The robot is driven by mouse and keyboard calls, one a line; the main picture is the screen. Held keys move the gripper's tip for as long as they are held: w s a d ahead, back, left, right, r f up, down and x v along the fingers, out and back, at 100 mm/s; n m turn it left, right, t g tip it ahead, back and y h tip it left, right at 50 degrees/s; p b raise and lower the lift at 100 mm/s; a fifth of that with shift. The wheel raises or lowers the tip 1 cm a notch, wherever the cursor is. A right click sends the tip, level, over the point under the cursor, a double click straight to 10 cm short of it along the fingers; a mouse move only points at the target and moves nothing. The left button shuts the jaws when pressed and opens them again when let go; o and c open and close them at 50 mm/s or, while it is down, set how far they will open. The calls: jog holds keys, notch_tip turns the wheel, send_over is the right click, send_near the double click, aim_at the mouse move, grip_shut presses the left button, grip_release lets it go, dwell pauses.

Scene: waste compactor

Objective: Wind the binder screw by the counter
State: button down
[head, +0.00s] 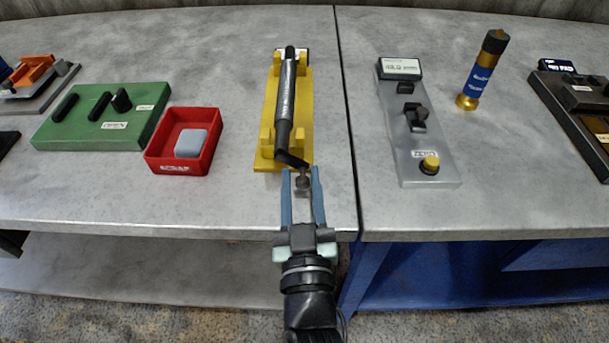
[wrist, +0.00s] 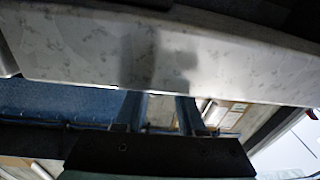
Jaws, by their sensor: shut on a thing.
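The binder screw is a dark rod (head: 287,95) lying lengthwise on a yellow cradle (head: 303,105), with a black crank arm (head: 291,159) at its near end. A small dark knob (head: 303,182) hangs off the crank by the table's front edge. My gripper (head: 303,176) has its two blue-grey fingers on either side of this knob and is shut on it. The counter is a grey panel (head: 428,160) on the right table, with a small display (head: 400,67) whose digits are too small to read surely. In the wrist view my fingers (wrist: 160,110) show, but not the knob.
A red tray (head: 168,168) with a grey block (head: 191,143) and a green board (head: 75,130) with black pegs stand left. A blue and gold cylinder (head: 480,75) stands right of the counter. A seam (head: 345,100) divides the two tables.

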jog(key=shift+a+m+p, duration=0.2)
jog(key=shift+m+p, duration=0.15)
jog(key=shift+m, duration=0.75)
jog(key=shift+a+m+p, duration=0.2)
jog(key=shift+m+p, duration=0.1)
jog(key=shift+m, duration=0.4)
dwell(0.4)
jog(key=c, duration=0.7)
grip_release()
jog(key=shift+f, duration=0.15)
jog(key=shift+f, duration=0.1)
jog(key=s, duration=0.8)
jog(key=s+f+b, duration=0.1)
jog(key=s, duration=0.4)
jog(key=shift+d, duration=0.35)
